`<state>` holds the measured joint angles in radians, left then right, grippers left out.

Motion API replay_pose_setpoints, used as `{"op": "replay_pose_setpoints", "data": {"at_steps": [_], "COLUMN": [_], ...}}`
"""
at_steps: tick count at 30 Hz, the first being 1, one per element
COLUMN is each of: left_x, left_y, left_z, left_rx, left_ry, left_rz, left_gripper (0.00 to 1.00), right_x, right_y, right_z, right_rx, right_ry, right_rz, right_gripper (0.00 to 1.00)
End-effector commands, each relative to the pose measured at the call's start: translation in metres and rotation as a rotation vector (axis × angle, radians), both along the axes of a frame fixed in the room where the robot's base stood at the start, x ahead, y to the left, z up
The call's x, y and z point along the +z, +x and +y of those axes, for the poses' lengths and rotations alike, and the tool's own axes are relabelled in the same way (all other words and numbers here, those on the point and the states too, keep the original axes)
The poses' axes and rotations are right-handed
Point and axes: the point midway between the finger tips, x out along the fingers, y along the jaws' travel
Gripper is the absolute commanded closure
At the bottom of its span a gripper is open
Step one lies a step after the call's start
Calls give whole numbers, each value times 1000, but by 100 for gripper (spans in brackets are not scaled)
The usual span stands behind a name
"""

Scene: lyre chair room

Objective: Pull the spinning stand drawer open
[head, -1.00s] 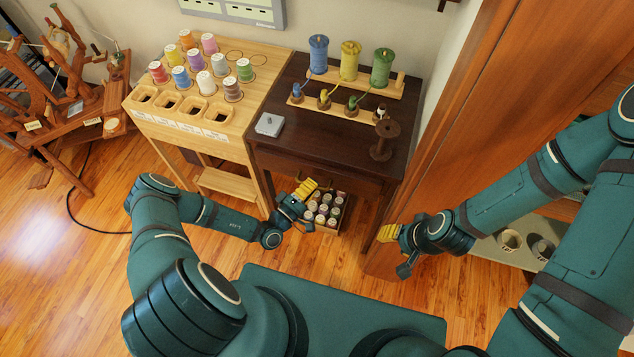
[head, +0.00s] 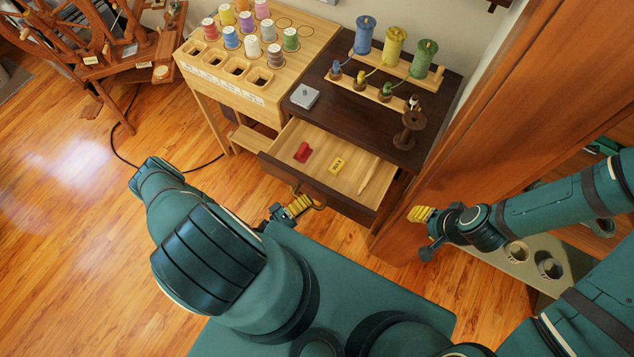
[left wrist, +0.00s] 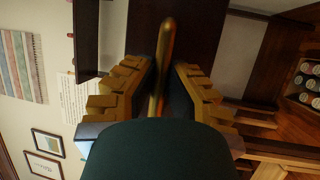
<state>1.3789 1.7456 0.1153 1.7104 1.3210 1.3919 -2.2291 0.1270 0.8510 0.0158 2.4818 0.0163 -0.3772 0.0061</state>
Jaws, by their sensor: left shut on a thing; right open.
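The dark brown spinning stand (head: 388,116) has its drawer (head: 322,165) pulled well out, showing a pale wooden inside. In the left wrist view the handle (left wrist: 164,60) stands between the yellow-padded fingers (left wrist: 160,85). My right gripper (head: 421,214) is open and empty, right of the drawer.
A light wooden rack (head: 255,60) with several coloured spools stands left of the stand. A grey box (head: 304,96), a wooden bobbin (head: 409,130) and large thread spools (head: 394,47) are on the stand top. A wooden cabinet side (head: 470,130) closes off the right.

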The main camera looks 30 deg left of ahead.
Motion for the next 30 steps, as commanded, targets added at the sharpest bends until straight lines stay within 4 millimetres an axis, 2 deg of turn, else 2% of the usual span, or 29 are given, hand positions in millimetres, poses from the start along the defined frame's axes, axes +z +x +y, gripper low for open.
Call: {"op": "replay_pose_setpoints", "data": {"at_steps": [3,9,23,24,26,27,30], "left_x": [2,1,1,1,1,1,0], "left_y": [-18,-34,-39,-39,-39,-39,-39], "left_z": [0,0,0,0,0,1,1], "left_rx": [1,-1,-1,-1,-1,-1,0], "left_ry": [-3,-2,-2,-2,-2,-2,-1], "left_rz": [-3,-3,-3,-3,-3,-3,-3], "left_gripper": [100,100,100,80,59,57,57], "right_x": [5,8,8,8,8,8,8], "right_y": [1,1,0,0,0,0,0], "right_z": [0,0,-1,-1,-1,-1,-1], "right_rx": [-2,-2,-1,-1,-1,-1,-1], "right_ry": [0,0,1,1,1,1,1], "right_rz": [-2,-2,-1,-1,-1,-1,-1], "right_gripper": [53,53,53,53,53,53,53]}}
